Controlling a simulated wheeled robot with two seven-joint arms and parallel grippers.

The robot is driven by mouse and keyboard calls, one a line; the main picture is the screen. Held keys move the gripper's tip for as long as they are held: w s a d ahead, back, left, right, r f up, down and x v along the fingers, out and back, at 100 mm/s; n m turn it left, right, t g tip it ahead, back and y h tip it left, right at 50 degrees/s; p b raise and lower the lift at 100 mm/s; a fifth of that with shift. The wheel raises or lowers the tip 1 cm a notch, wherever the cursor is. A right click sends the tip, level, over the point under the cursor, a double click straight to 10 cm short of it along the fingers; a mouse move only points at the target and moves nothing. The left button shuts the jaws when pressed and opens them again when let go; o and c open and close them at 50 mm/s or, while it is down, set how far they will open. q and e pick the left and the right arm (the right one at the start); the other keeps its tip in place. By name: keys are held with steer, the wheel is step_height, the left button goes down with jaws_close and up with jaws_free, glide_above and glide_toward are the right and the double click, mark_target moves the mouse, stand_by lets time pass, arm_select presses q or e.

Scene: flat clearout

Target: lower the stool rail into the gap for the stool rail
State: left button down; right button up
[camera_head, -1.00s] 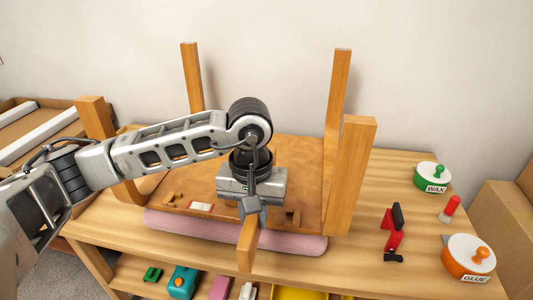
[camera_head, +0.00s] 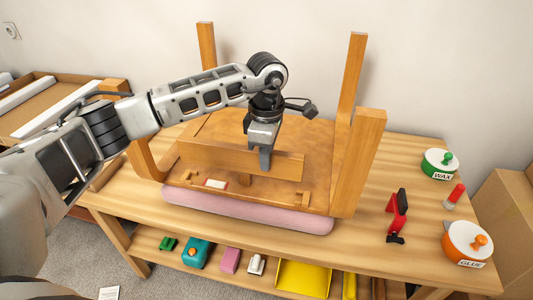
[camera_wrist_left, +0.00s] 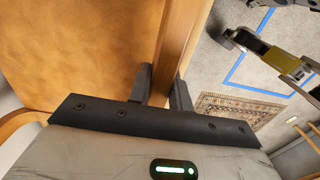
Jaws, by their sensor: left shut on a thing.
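The stool rail (camera_head: 225,160) is a flat wooden bar held lengthwise, left to right, above the near part of the upturned stool (camera_head: 290,135). My left gripper (camera_head: 265,158) is shut on the rail, right of its middle. In the left wrist view the rail (camera_wrist_left: 178,40) runs between the two dark fingers (camera_wrist_left: 160,88). Small wooden blocks show on the stool's underside near its front edge, one at the left (camera_head: 187,177) and one at the right (camera_head: 301,199). The rail partly hides this area, and I cannot tell its exact height above the gap.
The stool's legs stand up around the rail, with the near right leg (camera_head: 361,165) closest. A pink cushion (camera_head: 245,211) lies under the stool's front. A red clamp (camera_head: 397,212), a wax tin (camera_head: 439,164) and a glue tin (camera_head: 467,243) stand at right.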

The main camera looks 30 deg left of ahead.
arm_select(q)
steer(key=shift+d, duration=0.1)
arm_select(e)
steer(key=shift+f, duration=0.15)
arm_select(q)
steer(key=shift+w+d, duration=0.1)
step_height(320, 180, down, 2)
steer(key=shift+f+b, duration=0.15)
steer(key=shift+b, duration=1)
step_height(320, 180, down, 2)
steer(key=shift+f+b, duration=0.1)
steer(key=shift+b, duration=0.8)
steer(key=shift+f, duration=0.2)
arm_select(e)
steer(key=shift+s+a+f, duration=0.1)
steer(key=shift+a+f, duration=0.05)
steer(key=shift+f, duration=0.35)
steer(key=shift+s+a+f, duration=0.1)
steer(key=shift+a+f, duration=0.05)
steer(key=shift+f, duration=0.35)
steer(key=shift+w+a+r, duration=0.1)
steer(key=shift+w, duration=0.15)
arm_select(q)
steer(key=shift+b, duration=0.45)
arm_select(e)
steer(key=shift+f, duration=0.3)
